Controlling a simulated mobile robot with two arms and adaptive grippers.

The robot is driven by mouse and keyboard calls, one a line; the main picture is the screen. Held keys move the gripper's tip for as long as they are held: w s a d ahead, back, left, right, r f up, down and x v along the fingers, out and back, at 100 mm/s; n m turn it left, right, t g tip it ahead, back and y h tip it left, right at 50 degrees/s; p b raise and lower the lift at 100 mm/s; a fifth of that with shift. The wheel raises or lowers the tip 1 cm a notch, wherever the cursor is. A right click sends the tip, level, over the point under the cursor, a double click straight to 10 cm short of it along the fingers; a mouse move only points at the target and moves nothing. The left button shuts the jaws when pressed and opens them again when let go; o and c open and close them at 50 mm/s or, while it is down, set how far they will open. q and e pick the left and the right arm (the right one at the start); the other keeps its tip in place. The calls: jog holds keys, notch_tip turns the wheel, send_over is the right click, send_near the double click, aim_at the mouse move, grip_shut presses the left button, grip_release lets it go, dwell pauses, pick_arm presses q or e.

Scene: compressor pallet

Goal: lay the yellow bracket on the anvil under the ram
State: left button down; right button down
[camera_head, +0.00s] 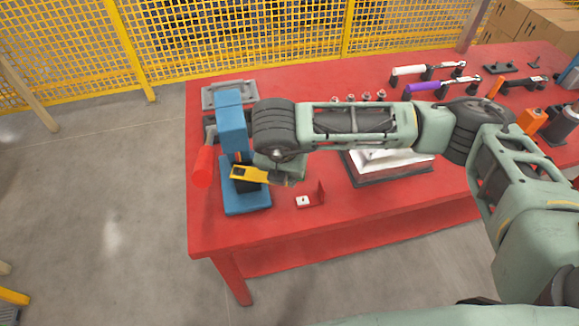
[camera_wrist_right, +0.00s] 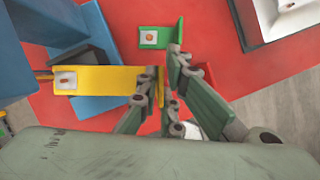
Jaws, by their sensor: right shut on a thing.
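The yellow bracket (camera_head: 248,174) is held by its right end in my right gripper (camera_head: 284,178), which is shut on it. Its free end, with a hole and pale patch, reaches left over the dark anvil (camera_head: 243,186) of the blue press (camera_head: 231,120). In the right wrist view the bracket (camera_wrist_right: 100,80) lies across the blue base (camera_wrist_right: 95,104), its upright end between the fingers (camera_wrist_right: 162,80). I cannot tell whether it touches the anvil (camera_wrist_right: 88,56). The ram is mostly hidden behind the bracket and press head. My left gripper is not in view.
A red bracket (camera_head: 311,198) lies on the red table (camera_head: 225,232) right of the press. A green bracket (camera_wrist_right: 160,36) lies nearby. The red press handle (camera_head: 203,166) sticks out left. A white part in a dark tray (camera_head: 392,178) stands farther right.

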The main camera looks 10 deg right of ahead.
jog(key=shift+w+b, duration=0.15)
jog(key=shift+b, duration=0.25)
dwell(0.8)
jog(key=shift+w+d+b, duration=0.45)
jog(key=shift+w+b, duration=0.05)
jog(key=shift+b, duration=0.55)
dwell(0.4)
